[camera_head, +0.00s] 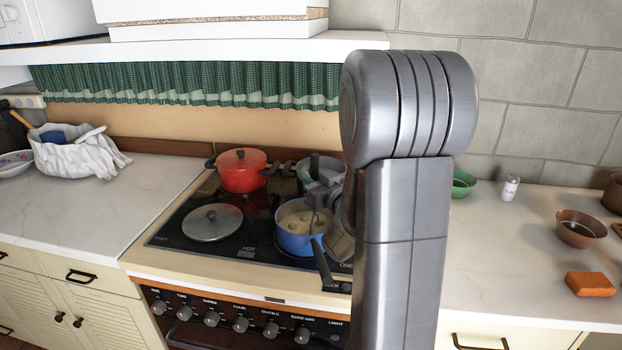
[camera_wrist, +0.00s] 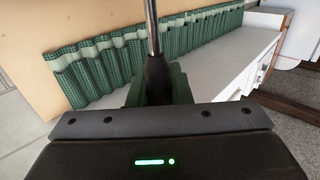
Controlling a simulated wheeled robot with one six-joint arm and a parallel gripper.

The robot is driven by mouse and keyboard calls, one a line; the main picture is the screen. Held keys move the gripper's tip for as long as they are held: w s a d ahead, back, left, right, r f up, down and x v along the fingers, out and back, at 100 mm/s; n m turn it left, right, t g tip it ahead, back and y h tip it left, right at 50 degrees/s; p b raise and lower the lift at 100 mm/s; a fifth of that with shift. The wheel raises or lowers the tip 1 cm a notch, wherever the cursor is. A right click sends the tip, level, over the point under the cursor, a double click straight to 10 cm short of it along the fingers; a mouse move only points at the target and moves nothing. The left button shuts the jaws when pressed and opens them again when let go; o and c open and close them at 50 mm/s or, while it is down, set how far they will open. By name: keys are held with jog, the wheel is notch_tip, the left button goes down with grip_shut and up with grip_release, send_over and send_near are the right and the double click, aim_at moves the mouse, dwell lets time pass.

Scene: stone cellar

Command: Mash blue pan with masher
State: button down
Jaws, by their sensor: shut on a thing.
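The blue pan (camera_head: 298,243) stands on the front right part of the black hob, its dark handle towards the front edge. Pale lumps, perhaps potatoes, lie in it. My gripper (camera_head: 322,188) is above the pan, partly hidden behind my arm. It is shut on the masher, whose thin metal lower part (camera_head: 313,222) reaches down into the pan. In the wrist view the masher's dark handle (camera_wrist: 157,82) sits between my fingers, with its metal rod running up out of the picture. The masher's head is hard to make out, so I cannot tell whether it touches the lumps.
A red lidded pot (camera_head: 242,172) stands at the back left of the hob, a loose lid (camera_head: 212,222) in front of it. A grey-green pot (camera_head: 305,170) is behind my gripper. A brown bowl (camera_head: 580,230) and orange sponge (camera_head: 590,284) lie on the right counter. A shelf (camera_head: 200,52) overhangs the hob.

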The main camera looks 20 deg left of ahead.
jog(key=shift+f, duration=0.2)
jog(key=shift+r+p, duration=0.75)
jog(key=shift+r, duration=0.6)
jog(key=shift+w+a+b, duration=0.15)
jog(key=shift+w+a, duration=0.1)
jog(key=shift+w, duration=0.5)
jog(key=shift+w+a+b, duration=0.15)
jog(key=shift+w+a, duration=0.1)
jog(key=shift+w, duration=0.5)
jog(key=shift+f, duration=0.2)
jog(key=shift+f+b, duration=0.95)
jog(key=shift+b, duration=0.2)
jog(key=shift+f+b, duration=0.2)
jog(key=shift+b, duration=0.1)
